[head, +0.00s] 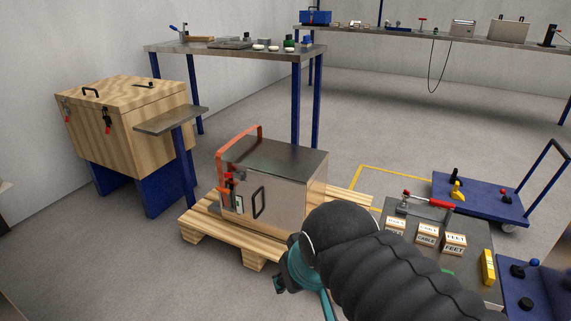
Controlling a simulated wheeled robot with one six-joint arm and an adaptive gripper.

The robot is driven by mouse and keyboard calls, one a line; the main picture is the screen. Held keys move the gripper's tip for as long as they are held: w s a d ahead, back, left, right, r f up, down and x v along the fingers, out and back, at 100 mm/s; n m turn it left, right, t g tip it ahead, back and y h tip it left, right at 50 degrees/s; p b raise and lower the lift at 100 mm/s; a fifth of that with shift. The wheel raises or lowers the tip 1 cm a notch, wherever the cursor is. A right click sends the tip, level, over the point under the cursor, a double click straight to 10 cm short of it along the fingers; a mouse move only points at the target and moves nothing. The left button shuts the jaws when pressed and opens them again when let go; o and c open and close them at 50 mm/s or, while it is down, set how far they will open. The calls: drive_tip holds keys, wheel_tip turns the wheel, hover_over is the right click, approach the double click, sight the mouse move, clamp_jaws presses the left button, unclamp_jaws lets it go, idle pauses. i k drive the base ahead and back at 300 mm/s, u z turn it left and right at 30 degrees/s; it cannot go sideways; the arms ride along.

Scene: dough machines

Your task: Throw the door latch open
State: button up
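A metal box (291,184) stands on a wooden pallet, with its front face toward me. A door with a black pull handle (259,202) is on that face. A small latch with red parts (229,182) sits at the left edge of the front, above a pale plate; whether it is open or closed is too small to tell. My gripper (279,285) shows only as a small dark piece at the bottom centre, below and right of the latch and apart from it. My dark ribbed arm hides most of it, so its fingers cannot be made out.
The pallet (221,233) juts out around the box. A wooden chest (130,115) with red-tipped latches stands at left. A low table with lettered boxes (426,234) and a blue cart (478,200) stand at right. Grey floor is clear in front of the pallet.

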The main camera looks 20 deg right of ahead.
sight(226, 175)
drive_tip(key=z, duration=0.1)
drive_tip(key=k, duration=1.1)
drive_tip(key=u, duration=1)
drive_tip(key=i, duration=1.2)
drive_tip(key=z, duration=0.85)
drive_tip(key=i, duration=0.4)
drive_tip(key=z, duration=0.4)
